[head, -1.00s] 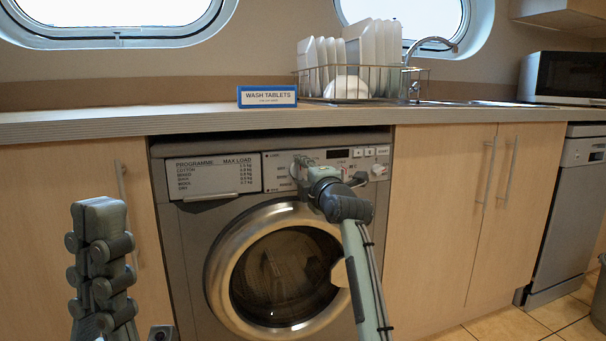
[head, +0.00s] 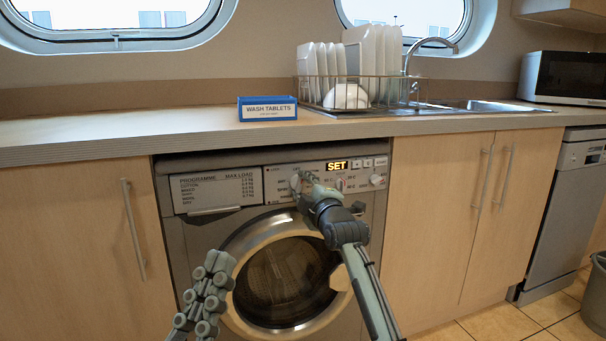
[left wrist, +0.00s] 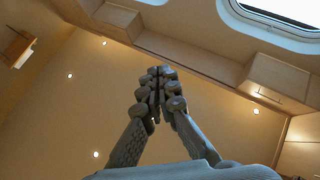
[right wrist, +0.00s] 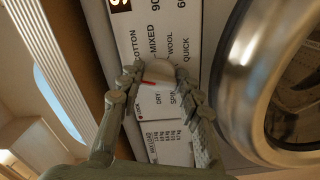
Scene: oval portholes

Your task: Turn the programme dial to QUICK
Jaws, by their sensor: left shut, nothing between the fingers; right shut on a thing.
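The washing machine (head: 205,228) has a control panel with a lit display (head: 337,167) reading SET. My right gripper (head: 300,181) is at the panel, left of the display. In the right wrist view it (right wrist: 160,82) is shut on the pale programme dial (right wrist: 160,70), one finger on each side. My left gripper (head: 222,262) is shut and empty before the machine's lower left.
The round door (head: 232,285) lies just below the dial. A second knob (head: 377,180) and small buttons sit on the panel's right. The countertop (head: 190,125) overhangs above, with a blue wash tablets box (head: 267,108) and dish rack (head: 390,98).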

